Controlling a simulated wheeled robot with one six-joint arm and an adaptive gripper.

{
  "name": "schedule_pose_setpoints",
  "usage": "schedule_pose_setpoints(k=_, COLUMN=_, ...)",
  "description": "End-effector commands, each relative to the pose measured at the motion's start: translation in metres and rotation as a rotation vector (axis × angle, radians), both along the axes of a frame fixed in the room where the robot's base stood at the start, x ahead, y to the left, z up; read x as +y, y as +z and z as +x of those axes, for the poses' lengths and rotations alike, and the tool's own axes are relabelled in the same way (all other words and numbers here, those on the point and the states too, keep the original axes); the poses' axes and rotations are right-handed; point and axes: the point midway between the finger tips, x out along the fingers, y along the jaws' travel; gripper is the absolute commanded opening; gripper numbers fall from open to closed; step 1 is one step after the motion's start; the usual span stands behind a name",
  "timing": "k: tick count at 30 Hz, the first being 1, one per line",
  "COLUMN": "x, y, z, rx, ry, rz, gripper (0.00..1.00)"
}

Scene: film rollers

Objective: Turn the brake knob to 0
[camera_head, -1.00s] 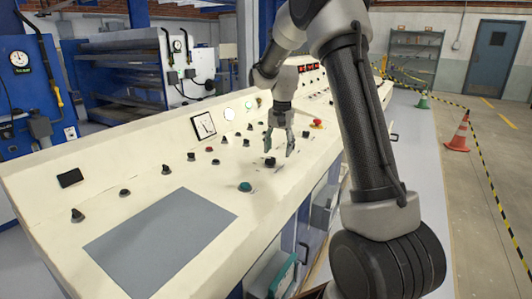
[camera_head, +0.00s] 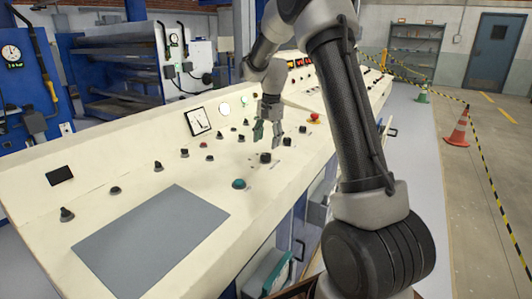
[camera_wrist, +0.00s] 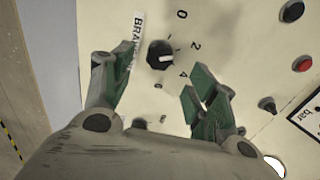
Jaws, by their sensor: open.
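The brake knob (camera_wrist: 158,55) is a black round knob with a white pointer mark in the wrist view. The mark points right, roughly between the printed 2 and 4. The 0 (camera_wrist: 181,14) is printed up and right of the knob. The BRAKE label (camera_wrist: 137,38) is partly covered by a finger. In the head view the knob (camera_head: 265,157) sits on the sloped cream panel. My gripper (camera_head: 269,135) is just above it. Its green-padded fingers (camera_wrist: 165,82) are open and empty, with the knob lying ahead of the gap; I see no contact.
A green button (camera_head: 239,184) and a red button (camera_head: 314,118) are on the panel near the knob. Several small black knobs and a square gauge (camera_head: 198,121) lie to the left. A grey flat plate (camera_head: 150,245) covers the panel's near left. A cone (camera_head: 458,130) stands on the floor.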

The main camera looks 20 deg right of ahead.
Motion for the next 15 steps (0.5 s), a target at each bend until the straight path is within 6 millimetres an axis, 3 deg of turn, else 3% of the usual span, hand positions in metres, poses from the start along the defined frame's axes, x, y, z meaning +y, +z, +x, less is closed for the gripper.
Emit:
schedule_pose_setpoints(k=7, x=0.003, y=-0.042, z=0.003, rx=0.003, ry=0.002, rz=0.000, gripper=0.58)
schedule_pose_setpoints(k=15, x=0.004, y=-0.058, z=0.005, rx=-0.001, ry=0.003, rz=0.000, gripper=0.58)
